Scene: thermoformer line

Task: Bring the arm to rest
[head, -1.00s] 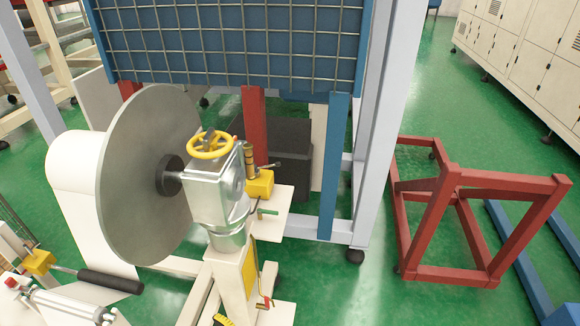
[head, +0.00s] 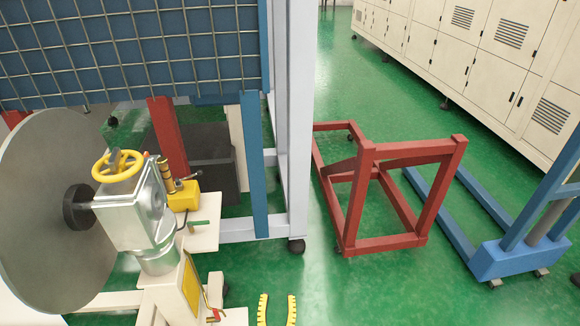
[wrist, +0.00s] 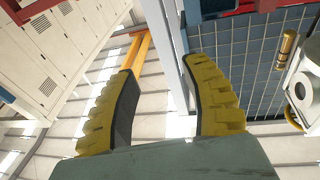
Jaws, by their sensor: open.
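My gripper (head: 276,310) shows at the bottom edge of the head view as two yellow ridged fingertips, parted with nothing between them. In the wrist view my gripper (wrist: 165,85) has its two yellow fingers spread wide, with a clear gap and no object held. The rest of my arm is below the head view's frame and hidden. The fingers appear apart from the machinery around them.
A roll stand with a large grey disc (head: 50,210) and a yellow handwheel (head: 118,166) stands at left. A red frame cart (head: 355,200) and a blue wheeled lift (head: 505,258) stand at right. Cream cabinets (head: 470,60) line the back. Green floor (head: 345,290) lies open between.

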